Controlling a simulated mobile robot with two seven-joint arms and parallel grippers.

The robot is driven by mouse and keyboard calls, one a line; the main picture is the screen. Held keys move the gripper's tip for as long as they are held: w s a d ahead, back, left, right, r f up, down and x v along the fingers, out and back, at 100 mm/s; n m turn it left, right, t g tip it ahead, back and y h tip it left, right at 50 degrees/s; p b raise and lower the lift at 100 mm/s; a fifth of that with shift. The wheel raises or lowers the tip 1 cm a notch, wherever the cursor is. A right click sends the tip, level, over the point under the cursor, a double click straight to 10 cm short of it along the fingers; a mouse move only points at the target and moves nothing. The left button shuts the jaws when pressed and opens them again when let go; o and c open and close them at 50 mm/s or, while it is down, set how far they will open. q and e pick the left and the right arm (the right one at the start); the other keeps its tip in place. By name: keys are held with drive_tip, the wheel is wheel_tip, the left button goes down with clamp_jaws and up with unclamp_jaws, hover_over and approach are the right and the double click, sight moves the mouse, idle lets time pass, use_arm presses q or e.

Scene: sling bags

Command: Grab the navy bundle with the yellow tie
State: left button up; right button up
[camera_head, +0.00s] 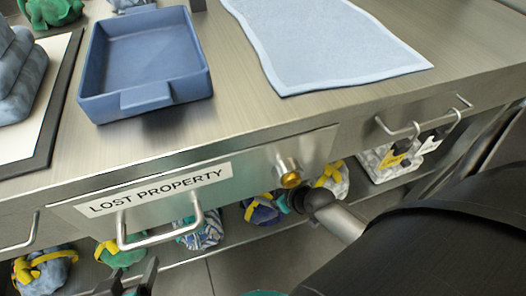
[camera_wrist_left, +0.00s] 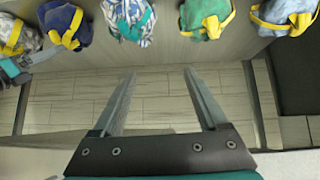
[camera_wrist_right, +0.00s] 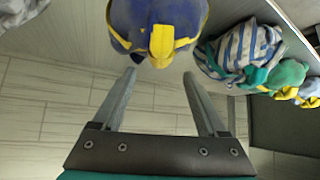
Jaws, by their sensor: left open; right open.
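The navy bundle with the yellow tie (camera_head: 262,211) sits on the shelf below the drawer. In the right wrist view the navy bundle (camera_wrist_right: 130,18) is at the top centre, just beyond the fingertips of my right gripper (camera_wrist_right: 159,75). That gripper is open and empty; the bundle is not between its fingers. The navy bundle also shows at the upper left of the left wrist view (camera_wrist_left: 62,17). My left gripper (camera_head: 130,282) is open and empty, lower left in the head view; in the left wrist view its jaws (camera_wrist_left: 159,75) face the floor.
A striped bundle with a teal tie (camera_wrist_right: 232,45) is right beside the navy one. A green bundle (camera_head: 122,256), a grey-blue one (camera_head: 38,274) and a pale patterned one (camera_head: 335,182) share the shelf. The drawer handle (camera_head: 160,238) juts out above. A blue tray (camera_head: 145,55) stands on the counter.

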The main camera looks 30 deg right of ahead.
drive_tip(key=shift+w+f+b, duration=0.45)
drive_tip(key=shift+f+b, duration=0.1)
drive_tip(key=shift+w+a+f+b, duration=0.15)
drive_tip(key=shift+w+f+b, duration=0.3)
drive_tip(key=shift+b, duration=0.1)
drive_tip(key=shift+w+f+b, duration=0.45)
drive_tip(key=shift+f+b, duration=0.1)
use_arm(q)
drive_tip(key=w+d+r+t+h, duration=0.1)
drive_tip(key=d+r+t+h, duration=0.2)
drive_tip(key=d+t, duration=0.3)
drive_tip(key=shift+d+n+t+h+b, duration=0.2)
drive_tip(key=shift+n+t+h+b, duration=0.15)
drive_tip(key=shift+t, duration=0.15)
use_arm(e)
drive_tip(key=shift+w+a+f, duration=0.1)
drive_tip(key=shift+w+f, duration=0.15)
drive_tip(key=shift+w, duration=0.1)
clamp_jaws()
